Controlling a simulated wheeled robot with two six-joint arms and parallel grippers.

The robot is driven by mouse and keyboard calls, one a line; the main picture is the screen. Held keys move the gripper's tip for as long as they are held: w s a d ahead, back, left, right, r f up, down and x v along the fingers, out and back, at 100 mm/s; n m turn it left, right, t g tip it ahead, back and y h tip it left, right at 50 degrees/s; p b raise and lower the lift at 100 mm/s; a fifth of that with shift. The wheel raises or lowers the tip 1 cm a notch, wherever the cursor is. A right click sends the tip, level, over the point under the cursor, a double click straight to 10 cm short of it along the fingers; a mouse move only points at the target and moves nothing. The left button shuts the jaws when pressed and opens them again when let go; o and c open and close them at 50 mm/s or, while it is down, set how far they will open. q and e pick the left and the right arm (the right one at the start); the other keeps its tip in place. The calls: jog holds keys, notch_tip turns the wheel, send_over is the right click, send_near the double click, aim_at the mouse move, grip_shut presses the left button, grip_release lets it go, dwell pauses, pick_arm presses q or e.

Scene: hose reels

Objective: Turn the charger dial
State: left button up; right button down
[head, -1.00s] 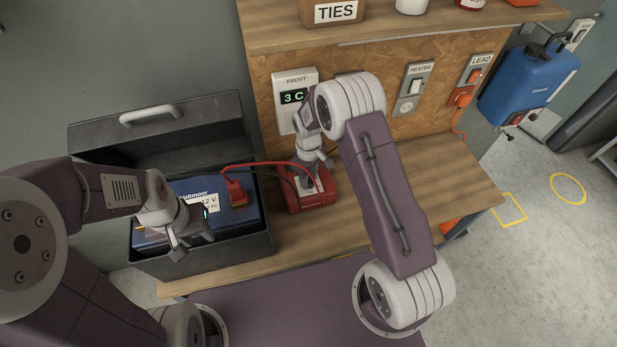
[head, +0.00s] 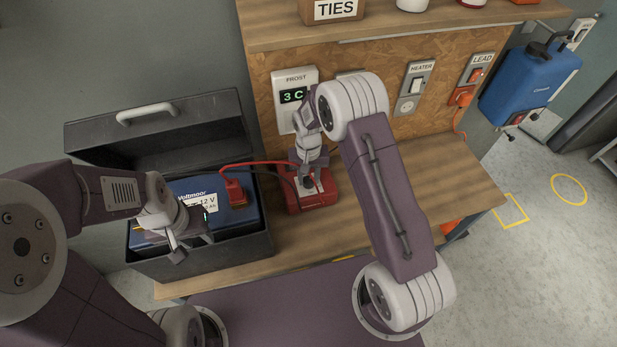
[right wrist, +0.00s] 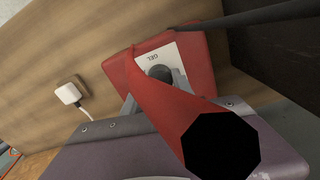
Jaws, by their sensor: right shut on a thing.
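The red charger (head: 318,197) sits on the wooden bench, right of the open black battery box. In the right wrist view its red body (right wrist: 193,47) carries a white plate marked GEL (right wrist: 150,60) with a black dial (right wrist: 160,73). My right gripper (head: 312,182) is on top of the charger, shut on the dial; a red lead close to the camera hides part of the jaws in the right wrist view. The dial's pointer cannot be read. My left gripper (head: 192,236) looks open and empty in front of the blue battery (head: 185,193).
A red lead (head: 262,163) and a dark one run between battery and charger. The black box (head: 215,255) has its lid up. A FROST display (head: 294,96) reads 3 C on the back board. The bench right of my right arm (head: 445,175) is clear.

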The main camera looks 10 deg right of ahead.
aim_at(309, 180)
jog(key=shift+m, duration=0.6)
jog(key=c, duration=1)
grip_release()
pick_arm(q)
notch_tip(309, 180, up, 7)
jog(key=p, duration=0.7)
jog(key=shift+r, duration=0.15)
pick_arm(e)
notch_tip(309, 180, up, 9)
jog(key=shift+s, duration=0.1)
